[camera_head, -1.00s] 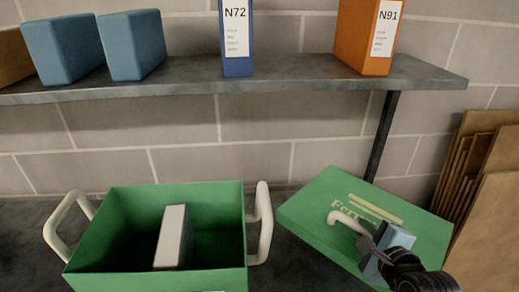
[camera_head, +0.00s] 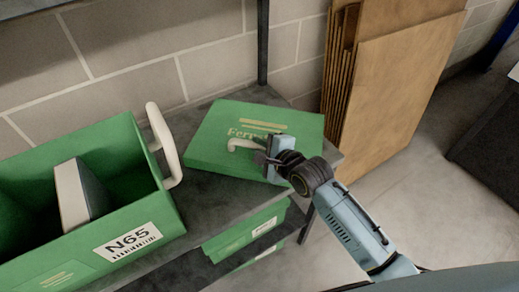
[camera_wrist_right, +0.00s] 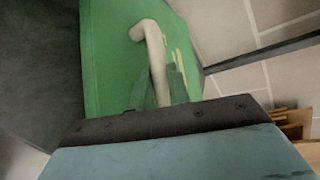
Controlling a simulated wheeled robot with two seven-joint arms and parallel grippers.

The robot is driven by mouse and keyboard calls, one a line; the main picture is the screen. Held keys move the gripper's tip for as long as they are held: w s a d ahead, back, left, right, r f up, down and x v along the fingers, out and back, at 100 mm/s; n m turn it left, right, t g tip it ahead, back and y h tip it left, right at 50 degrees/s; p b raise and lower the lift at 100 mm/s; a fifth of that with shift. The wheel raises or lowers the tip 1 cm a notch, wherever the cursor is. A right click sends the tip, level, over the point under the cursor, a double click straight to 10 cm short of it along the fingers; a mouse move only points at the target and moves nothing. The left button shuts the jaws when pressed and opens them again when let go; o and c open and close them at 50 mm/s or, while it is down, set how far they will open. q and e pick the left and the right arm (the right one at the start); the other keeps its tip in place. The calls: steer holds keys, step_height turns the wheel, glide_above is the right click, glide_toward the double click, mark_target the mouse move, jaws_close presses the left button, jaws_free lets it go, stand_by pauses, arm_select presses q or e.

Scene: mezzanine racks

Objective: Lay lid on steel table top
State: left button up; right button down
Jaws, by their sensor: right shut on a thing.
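The green lid (camera_head: 210,140) with pale lettering is over the right part of the dark steel table top (camera_head: 222,200), beside the green box. It looks about level; I cannot tell whether it touches the top. My right gripper (camera_head: 262,155) is shut on the lid's cream handle (camera_head: 238,145). The right wrist view shows the handle (camera_wrist_right: 150,45) between the fingers (camera_wrist_right: 158,92) and the green lid face (camera_wrist_right: 108,60) behind it. The left gripper is not in view.
The open green box (camera_head: 140,215) labelled N65 stands left of the lid with a white-edged binder (camera_head: 72,195) inside. A rack post (camera_head: 263,45) rises behind the lid. Cardboard sheets (camera_head: 395,80) lean at right. Another green box (camera_head: 245,235) sits below the top.

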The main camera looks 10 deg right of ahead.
steer(key=shift+f, duration=0.3)
steer(key=c, duration=1.3)
jaws_free()
steer(key=p+v, duration=0.2)
steer(key=v, duration=1)
